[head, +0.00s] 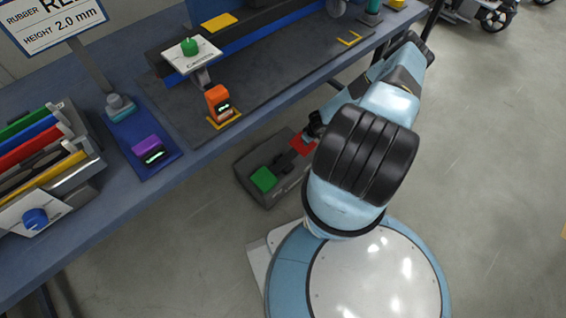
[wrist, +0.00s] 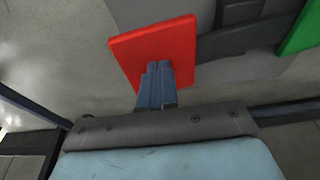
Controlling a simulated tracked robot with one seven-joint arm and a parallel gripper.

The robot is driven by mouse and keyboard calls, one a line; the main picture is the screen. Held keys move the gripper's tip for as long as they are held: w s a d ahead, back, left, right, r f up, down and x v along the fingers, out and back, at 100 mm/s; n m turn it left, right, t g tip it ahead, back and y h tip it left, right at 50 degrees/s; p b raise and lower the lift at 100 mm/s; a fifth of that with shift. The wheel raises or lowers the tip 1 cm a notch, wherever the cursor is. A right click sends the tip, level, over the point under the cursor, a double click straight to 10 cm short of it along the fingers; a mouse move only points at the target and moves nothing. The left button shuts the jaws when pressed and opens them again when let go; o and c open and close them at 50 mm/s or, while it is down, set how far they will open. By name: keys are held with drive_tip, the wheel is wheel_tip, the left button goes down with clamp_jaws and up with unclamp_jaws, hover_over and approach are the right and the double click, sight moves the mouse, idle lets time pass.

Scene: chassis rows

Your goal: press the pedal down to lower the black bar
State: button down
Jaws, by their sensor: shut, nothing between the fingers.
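A dark grey pedal box (head: 247,170) stands on the floor below the bench's front edge. It carries a green pedal (head: 263,179) and a red pedal (head: 301,145). The wrist view also shows the red pedal (wrist: 135,52) and part of the green pedal (wrist: 302,30). My gripper (wrist: 158,68) is shut and empty, its fingertips overlapping the red pedal's lower edge; I cannot tell whether they touch it. In the head view my arm hides most of the gripper. A long black bar (head: 258,20) lies across the back of the bench; its height is unclear.
The blue bench (head: 110,205) bears an orange device (head: 218,98), a purple device (head: 147,148), a green knob (head: 189,46) on a white plate, and a rack of coloured folders (head: 40,150). Wheels stand at the top right. The grey floor (head: 500,190) at right is clear.

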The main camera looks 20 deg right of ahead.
idle(0.4)
drive_tip(key=shift+s+x, duration=0.2)
drive_tip(key=shift+x, duration=0.7)
drive_tip(key=shift+s+x, duration=0.2)
drive_tip(key=shift+x, duration=0.75)
drive_tip(key=shift+s+d+v, duration=0.1)
drive_tip(key=shift+v, duration=1.45)
drive_tip(key=shift+s+d+v, duration=0.1)
drive_tip(key=shift+s+v, duration=0.05)
drive_tip(key=shift+v, duration=1.45)
drive_tip(key=shift+s+d+v, duration=0.1)
drive_tip(key=shift+v, duration=1.45)
drive_tip(key=shift+f, duration=0.15)
